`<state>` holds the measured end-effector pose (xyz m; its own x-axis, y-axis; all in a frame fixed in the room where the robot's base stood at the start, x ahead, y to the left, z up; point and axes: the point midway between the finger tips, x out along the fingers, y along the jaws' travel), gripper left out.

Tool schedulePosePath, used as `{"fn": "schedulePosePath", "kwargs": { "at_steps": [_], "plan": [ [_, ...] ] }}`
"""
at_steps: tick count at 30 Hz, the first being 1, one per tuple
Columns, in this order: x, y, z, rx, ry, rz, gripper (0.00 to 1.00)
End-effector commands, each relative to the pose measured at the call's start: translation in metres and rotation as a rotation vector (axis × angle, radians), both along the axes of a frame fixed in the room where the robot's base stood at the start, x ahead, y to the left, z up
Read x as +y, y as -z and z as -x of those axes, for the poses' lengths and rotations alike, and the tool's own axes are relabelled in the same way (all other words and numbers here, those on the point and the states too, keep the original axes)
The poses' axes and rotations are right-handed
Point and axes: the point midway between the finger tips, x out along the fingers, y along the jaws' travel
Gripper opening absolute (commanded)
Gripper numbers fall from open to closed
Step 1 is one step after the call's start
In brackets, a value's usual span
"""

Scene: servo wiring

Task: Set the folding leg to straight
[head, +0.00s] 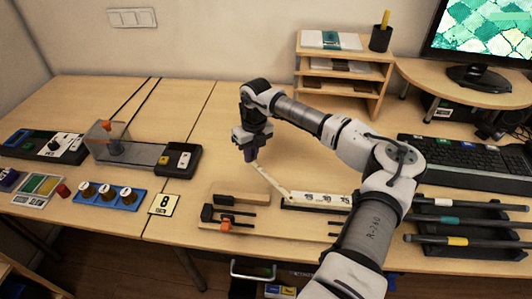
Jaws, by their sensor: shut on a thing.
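The folding leg (274,182) is a thin white bar in the middle of the table. Its far end is in my gripper (252,158), which points down and is shut on it. From there the bar slants down to the right and meets a white strip with dark numbers (318,198) at an angle, so the two are not in line. The strip lies along a dark holder, and its right end is hidden behind my arm. The exact contact between the fingertips and the bar is too small to tell.
A wooden board with dark rods and an orange clamp (226,224) lies in front of the leg. A rack with dark bars (468,228) is to the right. A number card (163,204) and a blue tray (108,195) are left.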

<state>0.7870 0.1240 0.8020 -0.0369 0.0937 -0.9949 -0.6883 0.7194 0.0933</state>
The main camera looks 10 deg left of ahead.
Motion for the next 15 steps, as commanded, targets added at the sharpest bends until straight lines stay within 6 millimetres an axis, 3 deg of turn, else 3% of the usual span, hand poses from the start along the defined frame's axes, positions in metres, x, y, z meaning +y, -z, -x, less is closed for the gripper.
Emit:
{"fn": "schedulePosePath", "kwargs": {
  "at_steps": [6,15],
  "plan": [
    [0.025,0.000,0.030,-0.001,-0.208,-0.027,0.00],
    [0.045,-0.006,0.070,-0.002,-0.458,-0.060,0.00]
  ]
}}
